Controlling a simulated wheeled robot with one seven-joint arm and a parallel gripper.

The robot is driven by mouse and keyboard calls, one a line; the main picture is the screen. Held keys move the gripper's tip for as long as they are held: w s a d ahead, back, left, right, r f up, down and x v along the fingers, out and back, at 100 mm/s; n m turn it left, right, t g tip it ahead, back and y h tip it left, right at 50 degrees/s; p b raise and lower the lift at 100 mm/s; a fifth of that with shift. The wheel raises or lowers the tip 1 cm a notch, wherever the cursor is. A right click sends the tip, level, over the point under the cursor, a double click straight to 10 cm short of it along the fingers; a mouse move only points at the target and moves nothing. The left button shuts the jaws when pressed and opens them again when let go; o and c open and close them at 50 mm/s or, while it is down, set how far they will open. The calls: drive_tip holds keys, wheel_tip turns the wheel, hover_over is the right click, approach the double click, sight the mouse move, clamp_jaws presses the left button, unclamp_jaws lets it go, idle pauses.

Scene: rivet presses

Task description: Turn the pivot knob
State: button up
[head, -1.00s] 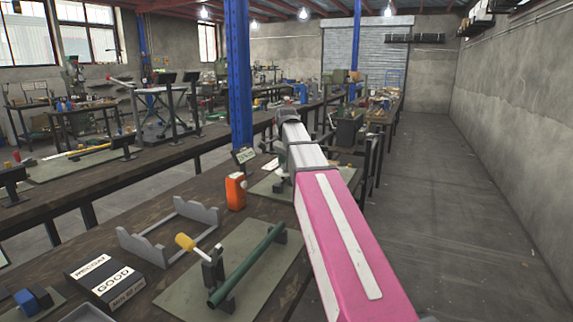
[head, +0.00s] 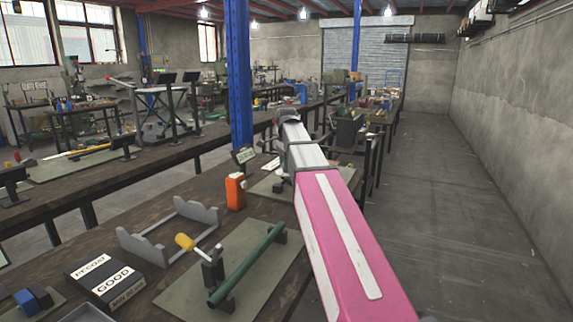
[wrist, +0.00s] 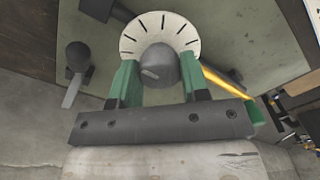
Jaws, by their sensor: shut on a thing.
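The pivot knob (wrist: 153,68) is a dark grey rounded knob in the wrist view, with a short light mark on its face. It stands in front of a round white dial (wrist: 187,38) with black tick marks around its rim. My gripper (wrist: 158,70) has its two green fingers on either side of the knob and is shut on it. The knob's far side is hidden. In the head view my pink and white arm reaches forward along the bench, and the knob and fingers cannot be made out there.
A yellow rod (wrist: 223,82) runs close beside the right finger in the wrist view. A dark lever with a round end (wrist: 78,57) is at the left. In the head view, an orange bottle (head: 236,191) and a green bar (head: 246,265) are left of my arm.

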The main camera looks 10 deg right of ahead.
drive_tip(key=o, duration=0.9)
drive_tip(key=shift+o, duration=0.2)
wheel_tip(320, 180, up, 10)
drive_tip(key=shift+f, duration=0.15)
drive_tip(key=shift+r, duration=0.5)
drive_tip(key=shift+s, duration=0.1)
